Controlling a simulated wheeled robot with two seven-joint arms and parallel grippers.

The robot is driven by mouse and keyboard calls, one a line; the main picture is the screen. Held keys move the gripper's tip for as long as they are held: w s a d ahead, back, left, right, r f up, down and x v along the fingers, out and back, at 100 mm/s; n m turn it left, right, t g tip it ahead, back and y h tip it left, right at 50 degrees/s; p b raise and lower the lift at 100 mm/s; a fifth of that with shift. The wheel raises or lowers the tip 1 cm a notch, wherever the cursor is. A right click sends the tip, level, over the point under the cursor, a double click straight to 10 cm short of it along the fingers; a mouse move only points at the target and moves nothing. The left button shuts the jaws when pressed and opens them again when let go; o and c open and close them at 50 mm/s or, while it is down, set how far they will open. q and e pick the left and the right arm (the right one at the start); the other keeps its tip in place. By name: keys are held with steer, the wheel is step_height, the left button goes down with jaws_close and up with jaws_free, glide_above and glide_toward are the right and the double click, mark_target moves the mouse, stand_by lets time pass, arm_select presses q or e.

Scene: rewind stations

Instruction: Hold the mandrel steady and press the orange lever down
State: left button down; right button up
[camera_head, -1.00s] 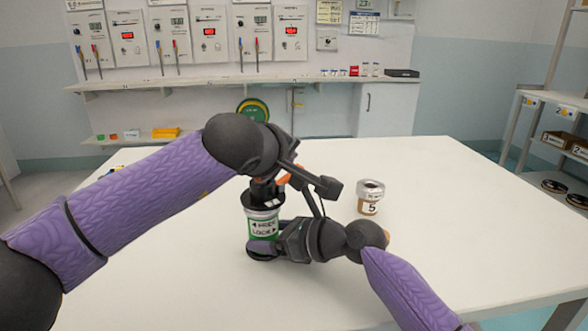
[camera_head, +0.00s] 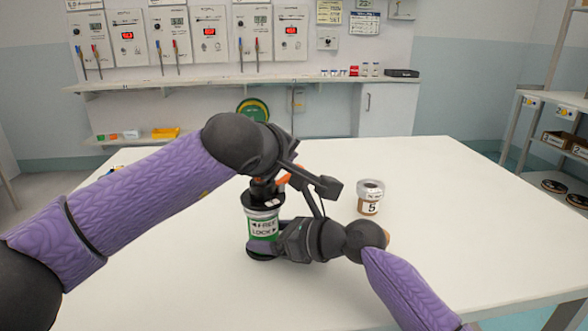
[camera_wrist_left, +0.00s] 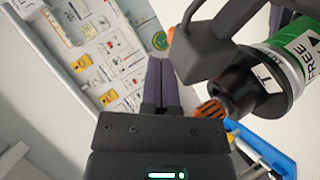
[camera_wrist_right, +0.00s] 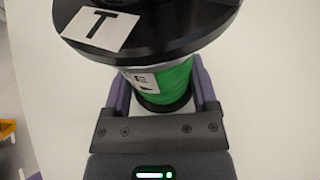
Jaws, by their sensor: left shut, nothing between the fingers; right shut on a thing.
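The mandrel stands on the white table (camera_head: 430,230), with a green body (camera_head: 262,226) marked FREE and LOCK and a black upper part. In the right wrist view, my right gripper (camera_wrist_right: 160,88) is shut around the green body, below a wide black disc (camera_wrist_right: 150,45) with a T label. My left gripper (camera_wrist_left: 162,75) is shut and empty beside the mandrel's black end; its fingers are mostly hidden in the head view. The orange lever (camera_head: 290,174) shows partly near the mandrel's top, behind dark gripper parts. A ribbed orange piece (camera_wrist_left: 211,107) shows in the left wrist view.
A jar labelled 5 (camera_head: 370,198) stands right of the mandrel. The right side of the table is clear. A wall shelf (camera_head: 225,81) with small items lies behind, and a shelving rack (camera_head: 550,115) stands at the right.

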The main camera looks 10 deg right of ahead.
arm_select(q)
steer(key=shift+f, duration=0.1)
stand_by(0.7)
steer(key=shift+w+d+f, duration=0.1)
steer(key=shift+d+f, duration=0.05)
steer(key=shift+f, duration=0.15)
steer(key=shift+w+d+f, duration=0.15)
steer(key=shift+d+f, duration=0.1)
steer(key=shift+f, duration=0.6)
stand_by(0.7)
steer(key=shift+d+f, duration=0.2)
steer(key=shift+f, duration=0.2)
arm_select(e)
steer(key=shift+s+a, duration=0.15)
arm_select(q)
steer(key=shift+d+f, duration=0.1)
steer(key=shift+d, duration=0.05)
arm_select(e)
steer(key=shift+r, duration=0.15)
stand_by(0.4)
arm_select(q)
steer(key=r, duration=0.2)
steer(key=a, duration=0.1)
steer(key=shift+s+r, duration=0.3)
steer(key=shift+r, duration=0.1)
steer(key=shift+a, duration=0.1)
